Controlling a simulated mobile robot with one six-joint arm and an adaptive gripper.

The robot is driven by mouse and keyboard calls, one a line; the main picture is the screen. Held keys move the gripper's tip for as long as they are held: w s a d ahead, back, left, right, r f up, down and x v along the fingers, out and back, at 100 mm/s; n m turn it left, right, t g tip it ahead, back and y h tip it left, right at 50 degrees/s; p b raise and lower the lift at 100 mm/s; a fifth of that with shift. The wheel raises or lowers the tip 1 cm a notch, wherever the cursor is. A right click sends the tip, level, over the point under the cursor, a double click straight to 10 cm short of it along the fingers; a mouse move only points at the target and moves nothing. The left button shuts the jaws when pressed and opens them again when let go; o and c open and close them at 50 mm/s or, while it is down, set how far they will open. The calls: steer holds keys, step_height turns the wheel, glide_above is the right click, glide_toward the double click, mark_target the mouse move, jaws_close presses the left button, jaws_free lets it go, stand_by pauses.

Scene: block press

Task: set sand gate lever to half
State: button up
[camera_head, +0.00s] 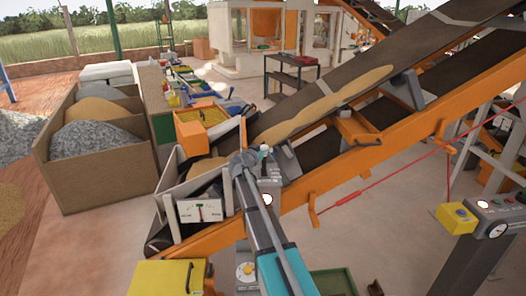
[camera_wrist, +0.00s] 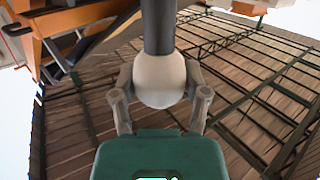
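A lever with a pale round knob (camera_wrist: 160,82) on a dark rod (camera_wrist: 158,26) fills the middle of the wrist view. My gripper (camera_wrist: 160,78) has one finger on each side of the knob, and both appear to touch it. In the head view my gripper (camera_head: 248,160) is at the lower end of the conveyor, beside the hopper, with a small pale knob (camera_head: 264,149) at its tip. A white dial plate (camera_head: 200,211) on the hopper's front has a dark pointer near its middle; its lettering is too small to read.
An orange-framed conveyor (camera_head: 340,165) carrying sand rises to the right. A wooden bin (camera_head: 105,170) with sand and gravel piles stands at left. A yellow box (camera_head: 165,278) is at the bottom. A yellow button box (camera_head: 456,217) with a red cord is at right.

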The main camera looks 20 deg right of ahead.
steer(key=o, duration=0.3)
steer(key=shift+r, duration=0.1)
stand_by(0.3)
